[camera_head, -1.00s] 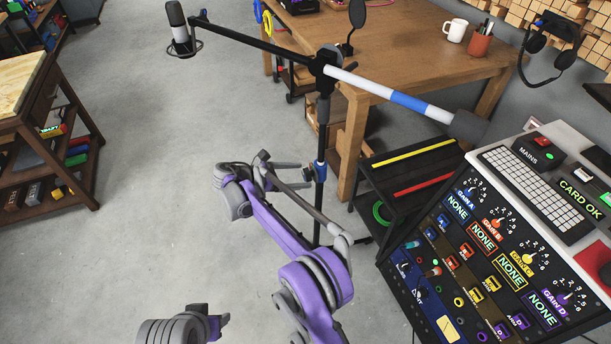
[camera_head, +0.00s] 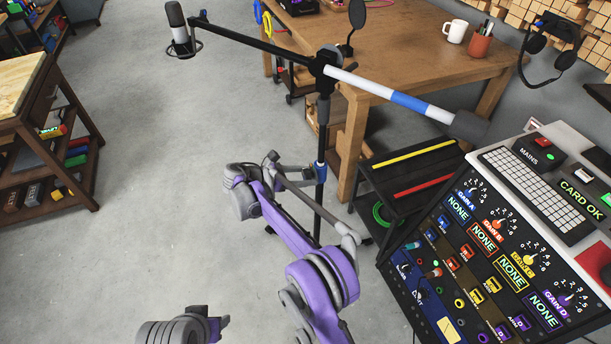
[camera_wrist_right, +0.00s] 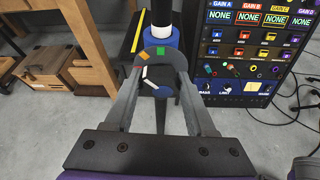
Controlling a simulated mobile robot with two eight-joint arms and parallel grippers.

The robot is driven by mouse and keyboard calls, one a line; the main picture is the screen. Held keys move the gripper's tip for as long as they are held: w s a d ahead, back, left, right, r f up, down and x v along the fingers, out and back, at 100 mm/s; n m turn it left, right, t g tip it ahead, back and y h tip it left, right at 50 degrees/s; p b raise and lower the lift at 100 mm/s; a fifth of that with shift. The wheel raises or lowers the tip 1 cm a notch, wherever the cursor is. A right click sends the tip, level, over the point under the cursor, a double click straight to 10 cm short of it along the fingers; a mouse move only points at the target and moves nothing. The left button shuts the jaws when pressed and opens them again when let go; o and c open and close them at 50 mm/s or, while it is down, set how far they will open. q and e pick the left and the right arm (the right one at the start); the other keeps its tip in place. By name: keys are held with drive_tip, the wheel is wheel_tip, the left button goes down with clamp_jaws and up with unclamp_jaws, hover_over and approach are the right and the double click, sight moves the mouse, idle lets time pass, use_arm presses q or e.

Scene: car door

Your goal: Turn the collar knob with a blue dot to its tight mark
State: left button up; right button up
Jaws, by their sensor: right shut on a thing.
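The microphone stand has a blue collar (camera_head: 320,170) on its black pole. In the right wrist view the collar (camera_wrist_right: 162,37) shows above a grey dial plate (camera_wrist_right: 174,62) with an orange mark (camera_wrist_right: 141,56) and a green mark (camera_wrist_right: 161,50). The knob with the blue dot (camera_wrist_right: 157,91) carries a white pointer line that slants to the upper left, towards the orange side. My right gripper (camera_head: 307,172) is at the collar, its fingers (camera_wrist_right: 160,80) shut on the knob. The fingers partly cover the knob's sides. My left gripper is out of view.
The stand's boom carries a microphone (camera_head: 178,28) and a counterweight (camera_head: 470,126). A sloped control console (camera_head: 480,250) stands to the right. A black shelf rack (camera_head: 405,170) and a wooden table (camera_head: 400,60) are behind the stand. Open floor (camera_head: 150,210) lies to the left.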

clamp_jaws()
drive_tip(key=m+t, duration=0.2)
drive_tip(key=m, duration=0.2)
drive_tip(key=shift+t+y, duration=0.3)
drive_tip(key=shift+t, duration=0.1)
drive_tip(key=o, duration=1.3)
unclamp_jaws()
drive_tip(key=p+v, duration=0.1)
drive_tip(key=v, duration=0.9)
drive_tip(key=shift+s+a, duration=0.2)
drive_tip(key=shift+a, duration=0.15)
drive_tip(key=shift+r, duration=0.1)
